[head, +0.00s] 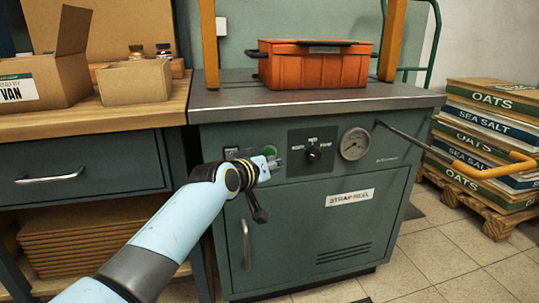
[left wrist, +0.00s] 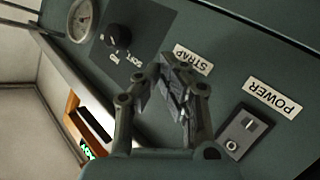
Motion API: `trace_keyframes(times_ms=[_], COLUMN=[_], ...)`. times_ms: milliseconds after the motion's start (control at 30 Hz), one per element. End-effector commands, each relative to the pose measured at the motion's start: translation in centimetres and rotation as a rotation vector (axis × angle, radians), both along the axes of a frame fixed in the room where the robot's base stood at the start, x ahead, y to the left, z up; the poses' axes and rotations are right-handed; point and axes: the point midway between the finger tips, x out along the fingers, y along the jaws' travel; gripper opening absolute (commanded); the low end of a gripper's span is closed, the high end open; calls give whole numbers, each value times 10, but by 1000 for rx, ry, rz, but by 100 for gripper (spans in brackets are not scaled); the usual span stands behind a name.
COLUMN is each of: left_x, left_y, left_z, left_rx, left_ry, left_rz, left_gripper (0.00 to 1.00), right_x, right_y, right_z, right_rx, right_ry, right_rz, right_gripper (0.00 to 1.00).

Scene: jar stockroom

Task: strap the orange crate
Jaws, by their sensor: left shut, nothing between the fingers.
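The orange crate (head: 315,68) sits upright on the strapping machine's metal top (head: 225,100), between the orange posts of its arch (head: 209,45). No strap shows around it. A green button (head: 270,150) shows above the gripper. A black knob (head: 313,154) is right of it. The POWER label (left wrist: 271,98) and rocker switch (left wrist: 238,136) show; its setting is unclear.
A gauge (head: 355,143) and a lever with a yellow handle (head: 492,165) are on the machine's right. A wooden bench (head: 90,120) with cardboard boxes (head: 135,82) adjoins on the left. Sacks (head: 490,115) are stacked on a pallet at right. Tiled floor is open at lower right.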

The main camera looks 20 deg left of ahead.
Motion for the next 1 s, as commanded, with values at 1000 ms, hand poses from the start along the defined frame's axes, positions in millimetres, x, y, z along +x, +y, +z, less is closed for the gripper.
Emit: trace_keyframes(times_ms=[1000], left_x=[7], left_y=[5], left_z=[0], left_rx=[0], left_ry=[0], left_rz=[0], left_gripper=[0], right_x=[-3], right_y=[-1], right_z=[-1], right_rx=[0], right_ry=[4], right_rz=[1], right_gripper=[60])
